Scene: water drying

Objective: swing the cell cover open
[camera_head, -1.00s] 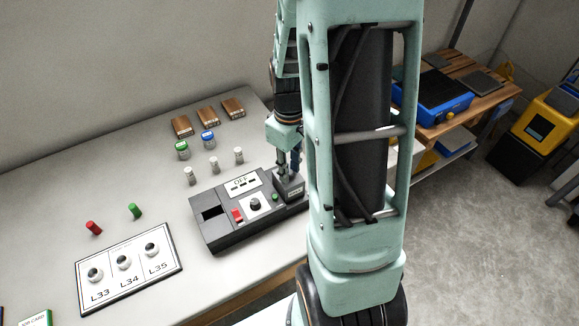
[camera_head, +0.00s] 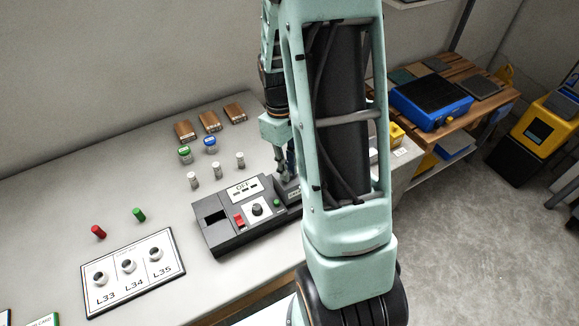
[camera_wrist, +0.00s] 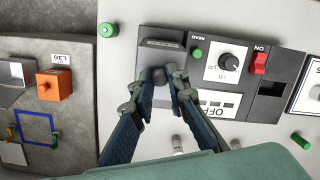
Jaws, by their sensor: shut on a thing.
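The dark tester (camera_head: 232,230) stands on the light bench, with a dial, a red ON switch (camera_wrist: 260,63) and a display reading OFF. The cell cover (camera_wrist: 161,47) appears to be the dark slotted part at the tester's left end in the wrist view. In the head view that end is partly hidden by my arm. My gripper (camera_wrist: 159,76) is at this end, its two fingers on either side of a small dark knob (camera_wrist: 158,74). It is shut on that knob. The cover's exact angle cannot be told.
White cylinders (camera_head: 216,172) and jars (camera_head: 210,144) stand behind the tester. A socket board (camera_head: 130,272) lies at the front left. Red (camera_head: 98,232) and green (camera_head: 139,215) cylinders lie beyond it. In the wrist view, an orange block (camera_wrist: 54,85) sits left, past the bench edge.

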